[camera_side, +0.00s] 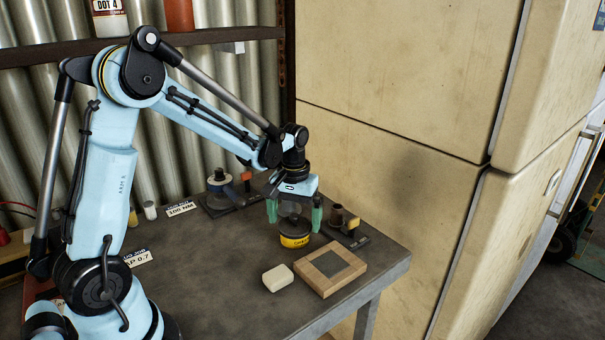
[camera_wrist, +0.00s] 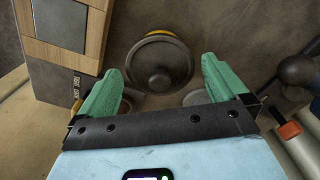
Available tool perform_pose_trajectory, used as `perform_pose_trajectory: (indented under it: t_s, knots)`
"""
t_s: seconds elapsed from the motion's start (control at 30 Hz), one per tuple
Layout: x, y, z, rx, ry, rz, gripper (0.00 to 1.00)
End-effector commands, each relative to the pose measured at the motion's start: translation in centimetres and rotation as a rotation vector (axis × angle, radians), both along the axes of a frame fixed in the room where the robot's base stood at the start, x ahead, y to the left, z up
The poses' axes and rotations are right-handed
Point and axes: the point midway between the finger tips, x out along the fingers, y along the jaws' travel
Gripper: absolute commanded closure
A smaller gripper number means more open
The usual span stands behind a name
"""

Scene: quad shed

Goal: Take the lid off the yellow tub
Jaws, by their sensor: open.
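The yellow tub (camera_side: 295,241) is a small round tub with a yellow band, standing upright on the grey workbench near its right end. Its dark round lid (camera_wrist: 158,65) has a raised knob in the middle and is on the tub. A thin strip of yellow (camera_wrist: 158,33) shows past the lid's edge in the wrist view. My gripper (camera_side: 294,212) has green fingers and is open above the tub, one finger to each side. In the wrist view my gripper (camera_wrist: 161,68) holds nothing, and the lid appears between and just beyond the fingertips.
A wooden box with a grey top panel (camera_side: 334,264) and an off-white block (camera_side: 278,278) stand in front of the tub. A dark stand with a brown cylinder (camera_side: 337,217) is close on the right. A blue-and-white item (camera_side: 217,184) stands behind left. Bare bench lies left of the tub.

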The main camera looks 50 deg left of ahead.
Motion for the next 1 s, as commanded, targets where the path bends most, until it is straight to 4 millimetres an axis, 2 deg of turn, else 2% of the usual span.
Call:
perform_pose_trajectory:
  t_s: [0.27, 0.57, 0.83, 1.0]
  knots:
    - [0.00, -0.01, -0.28, 0.000, 0.000, 0.000, 0.00]
    - [0.00, -0.01, -0.25, 0.000, 0.000, 0.000, 0.43]
    - [0.00, -0.01, -0.15, 0.000, 0.000, 0.000, 0.44]
    - [0.00, -0.01, 0.65, 0.000, 0.000, 0.000, 0.44]
